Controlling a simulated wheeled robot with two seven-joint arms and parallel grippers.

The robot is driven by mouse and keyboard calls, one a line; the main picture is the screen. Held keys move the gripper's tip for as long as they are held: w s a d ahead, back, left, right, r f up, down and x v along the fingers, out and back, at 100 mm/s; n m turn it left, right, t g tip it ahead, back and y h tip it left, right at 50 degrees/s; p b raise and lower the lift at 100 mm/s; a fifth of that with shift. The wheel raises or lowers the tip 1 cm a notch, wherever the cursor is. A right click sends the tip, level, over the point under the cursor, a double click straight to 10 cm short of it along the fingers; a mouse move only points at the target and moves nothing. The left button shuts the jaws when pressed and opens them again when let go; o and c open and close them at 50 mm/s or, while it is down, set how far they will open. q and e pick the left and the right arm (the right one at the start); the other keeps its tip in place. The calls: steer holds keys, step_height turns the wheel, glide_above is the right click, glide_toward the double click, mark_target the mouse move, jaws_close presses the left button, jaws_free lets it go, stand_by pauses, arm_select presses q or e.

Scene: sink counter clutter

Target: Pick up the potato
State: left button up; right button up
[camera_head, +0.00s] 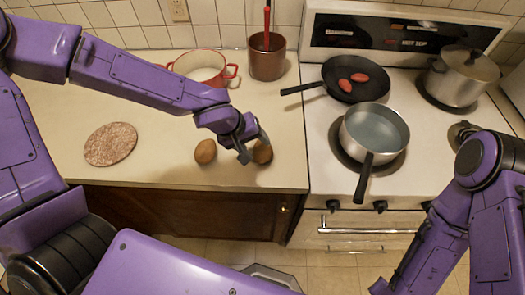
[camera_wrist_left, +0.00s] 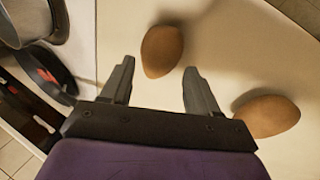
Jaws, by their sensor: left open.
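Two brown, rounded potato-like items lie on the counter near its front edge. The right potato (camera_head: 263,153) is partly hidden by my left gripper (camera_head: 254,147). In the left wrist view this potato (camera_wrist_left: 162,51) lies beyond and between the fingertips of my open left gripper (camera_wrist_left: 157,82), with clear space around it. The left potato (camera_head: 205,152) lies a short way to the left; in the wrist view it (camera_wrist_left: 268,115) is outside the right finger. My right arm shows at the right, but its gripper is out of the picture.
A round speckled board (camera_head: 111,144) lies on the left counter. A red-rimmed pot (camera_head: 201,67) and a brown canister (camera_head: 267,57) stand behind. The stove holds a black pan (camera_head: 345,92) with two reddish items, a saucepan (camera_head: 375,130) and a lidded pot (camera_head: 462,76).

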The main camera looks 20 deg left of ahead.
mark_target(258, 147)
arm_select(q)
steer(key=b+x, duration=0.1)
steer(key=x, duration=0.2)
steer(key=shift+w+d+f, duration=0.1)
steer(key=shift+f, duration=0.25)
steer(key=shift+r, duration=0.1)
steer(key=c, duration=0.8)
